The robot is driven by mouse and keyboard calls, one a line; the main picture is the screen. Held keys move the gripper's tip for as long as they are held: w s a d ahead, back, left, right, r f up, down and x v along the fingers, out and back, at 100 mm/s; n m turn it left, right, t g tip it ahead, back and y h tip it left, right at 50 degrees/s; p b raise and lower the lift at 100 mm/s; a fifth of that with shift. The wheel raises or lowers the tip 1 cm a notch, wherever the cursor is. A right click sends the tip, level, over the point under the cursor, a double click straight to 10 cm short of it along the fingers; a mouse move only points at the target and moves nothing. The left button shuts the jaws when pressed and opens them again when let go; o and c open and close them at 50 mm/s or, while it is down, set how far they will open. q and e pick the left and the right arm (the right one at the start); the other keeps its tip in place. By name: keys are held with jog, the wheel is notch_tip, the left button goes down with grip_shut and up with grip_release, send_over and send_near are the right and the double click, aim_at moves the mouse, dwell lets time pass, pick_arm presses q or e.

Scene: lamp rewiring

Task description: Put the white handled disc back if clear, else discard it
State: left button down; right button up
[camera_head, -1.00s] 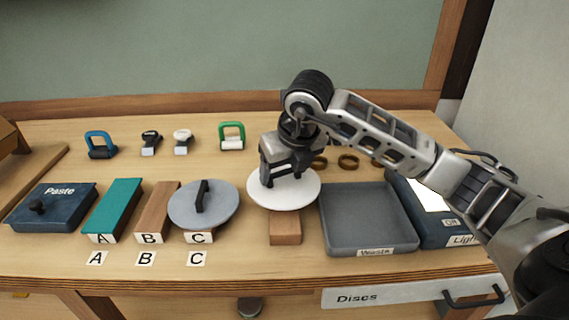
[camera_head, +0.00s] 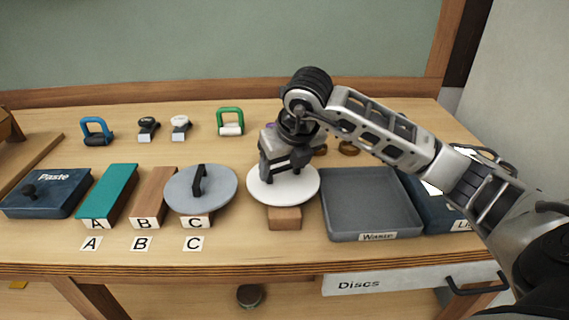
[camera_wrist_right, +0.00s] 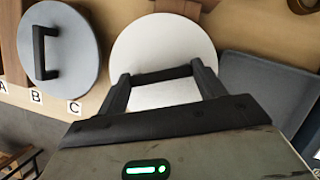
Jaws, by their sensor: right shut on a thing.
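The white disc (camera_head: 262,193) lies on a wooden block (camera_head: 285,217) in the head view, and its round face fills the upper middle of the wrist view (camera_wrist_right: 160,40). My right gripper (camera_head: 284,172) is over the disc, shut on its dark handle (camera_wrist_right: 163,74), which spans between the fingertips in the wrist view. The grey waste tray (camera_head: 372,204) is just right of the disc and looks empty. The discs drawer (camera_head: 405,281) is shut below the table edge. My left gripper is not in view.
A grey disc with black handle (camera_head: 218,193) sits close to the left on stand C. Stands B (camera_head: 152,190) and A (camera_head: 108,190) and a paste box (camera_head: 60,200) are further left. A dark blue light box (camera_head: 430,213) stands right of the tray. Clamps and rings are behind.

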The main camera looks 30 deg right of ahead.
dwell(1.1)
jog(key=shift+f+b, duration=0.2)
jog(key=shift+b, duration=0.3)
jog(key=o, duration=1.4)
jog(key=shift+r+p, duration=2.75)
jog(key=shift+r, duration=1.25)
